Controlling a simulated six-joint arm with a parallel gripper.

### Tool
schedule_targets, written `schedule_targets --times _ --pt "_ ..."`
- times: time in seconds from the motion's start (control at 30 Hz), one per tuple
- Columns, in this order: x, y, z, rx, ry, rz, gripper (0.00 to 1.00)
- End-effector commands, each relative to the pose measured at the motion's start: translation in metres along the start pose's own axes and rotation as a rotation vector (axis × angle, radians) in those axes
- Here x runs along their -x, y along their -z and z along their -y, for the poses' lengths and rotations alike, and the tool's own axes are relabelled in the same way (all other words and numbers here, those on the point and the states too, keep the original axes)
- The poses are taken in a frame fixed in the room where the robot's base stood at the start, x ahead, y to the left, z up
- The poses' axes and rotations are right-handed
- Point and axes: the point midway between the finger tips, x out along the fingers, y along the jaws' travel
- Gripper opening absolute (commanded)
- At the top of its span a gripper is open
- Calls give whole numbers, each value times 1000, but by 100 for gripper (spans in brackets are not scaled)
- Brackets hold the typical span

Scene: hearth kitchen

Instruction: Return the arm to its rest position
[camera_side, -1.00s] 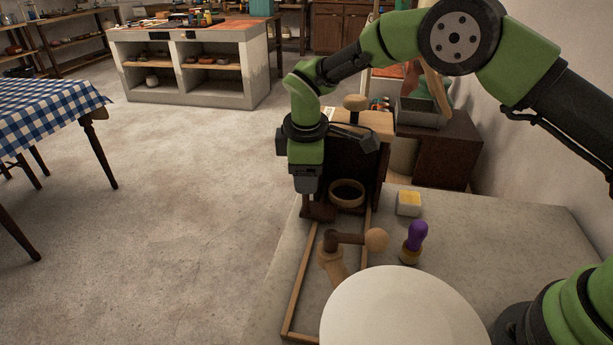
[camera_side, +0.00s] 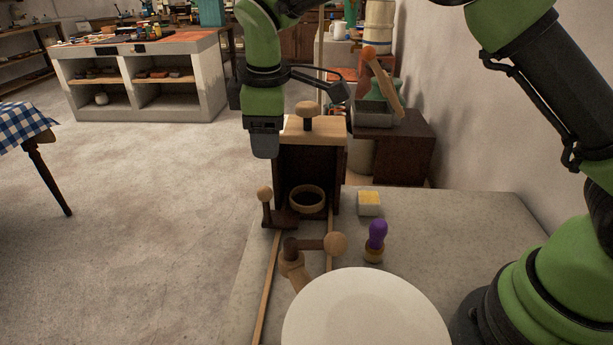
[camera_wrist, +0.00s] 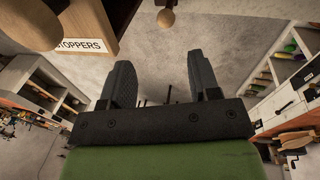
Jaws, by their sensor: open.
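My gripper (camera_side: 262,150) hangs in the air, fingers pointing down, beside the left edge of a dark wooden box with a pale lid. In the wrist view my gripper (camera_wrist: 163,85) shows two dark fingers spread apart with nothing between them. Below it in the side view, a short post with a round wooden knob (camera_side: 265,195) stands at the box's lower left, apart from the fingers. My green arm reaches up and over from the right, and its upper part is cut off by the frame's top edge.
The box's lid (camera_side: 312,131) carries a knob (camera_side: 307,109). A ring (camera_side: 307,199) sits at its open front. A crank handle (camera_side: 322,243), a purple-handled tool (camera_side: 376,236), a yellow-topped block (camera_side: 369,203) and a white disc (camera_side: 366,313) stand nearer.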

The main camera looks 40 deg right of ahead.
Motion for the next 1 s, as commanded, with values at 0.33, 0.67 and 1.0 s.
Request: schedule_targets --times 0.33,0.67,1.0 --pt "117 -89 17 -501 21 -204 56" --pt "161 -181 83 -989 77 -412 56" --pt "151 -221 127 -1258 127 -531 56"
